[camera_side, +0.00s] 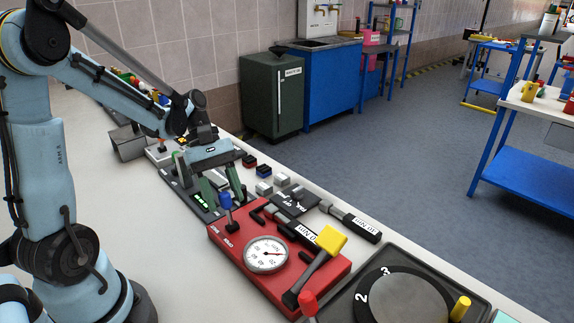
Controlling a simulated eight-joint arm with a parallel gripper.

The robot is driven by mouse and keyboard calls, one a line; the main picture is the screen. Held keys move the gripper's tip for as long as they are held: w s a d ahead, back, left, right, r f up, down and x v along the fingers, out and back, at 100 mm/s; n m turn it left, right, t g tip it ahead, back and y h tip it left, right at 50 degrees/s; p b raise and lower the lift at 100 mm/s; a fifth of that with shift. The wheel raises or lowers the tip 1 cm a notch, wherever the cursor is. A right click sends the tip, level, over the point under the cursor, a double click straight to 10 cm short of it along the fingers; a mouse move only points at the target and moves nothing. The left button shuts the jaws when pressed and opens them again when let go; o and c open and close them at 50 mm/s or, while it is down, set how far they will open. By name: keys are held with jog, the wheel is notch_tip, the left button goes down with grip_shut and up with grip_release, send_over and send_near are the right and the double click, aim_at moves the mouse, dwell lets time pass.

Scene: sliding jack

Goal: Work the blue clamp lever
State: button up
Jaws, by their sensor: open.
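The blue clamp lever (225,201) stands upright at the left end of a red box (238,238), with a blue knob on a dark stem. My gripper (224,190) is open with its green fingers pointing down. The fingertips are at about the height of the blue knob, one to each side of it in the picture. I cannot tell from this one view whether the knob is truly between the fingers or whether they touch it. The red box also carries a round dial (266,255) and a yellow-ended lever (329,243).
A dark turntable panel (430,270) with a yellow knob lies to the right. Small blocks (282,180) and a black panel (292,200) lie behind. The near-left bench top (170,265) is clear.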

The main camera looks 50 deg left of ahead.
jog(key=v, duration=1.2)
